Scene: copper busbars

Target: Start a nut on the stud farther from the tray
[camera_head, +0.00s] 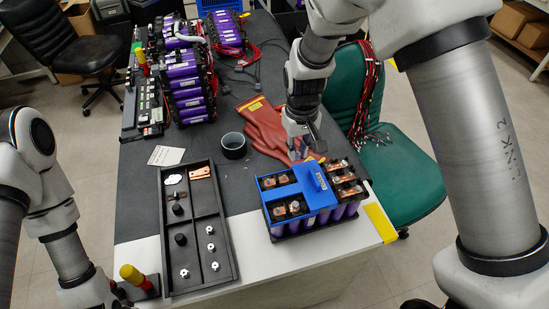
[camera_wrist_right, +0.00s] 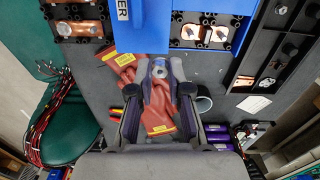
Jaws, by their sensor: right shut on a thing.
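My right gripper (camera_head: 303,150) is shut on a small silver nut (camera_wrist_right: 159,69), seen between the fingertips in the right wrist view. It hangs above the table, just behind the battery module with the blue cover (camera_head: 318,190). Copper busbars (camera_head: 345,178) lie along the module's right side, with more on its left side (camera_head: 279,211). In the right wrist view, a bolt end shows on the left copper bar (camera_wrist_right: 64,29); which studs are bare is too small to tell. The black tray (camera_head: 224,204) stands left of the module. My left gripper is mostly cut off at the lower left.
The tray holds several loose nuts (camera_head: 211,247), dark caps and a copper plate (camera_head: 200,173). Red gloves (camera_head: 265,127) lie behind the module, beside a black ring-shaped cup (camera_head: 233,145). A green chair (camera_head: 398,170) stands to the right.

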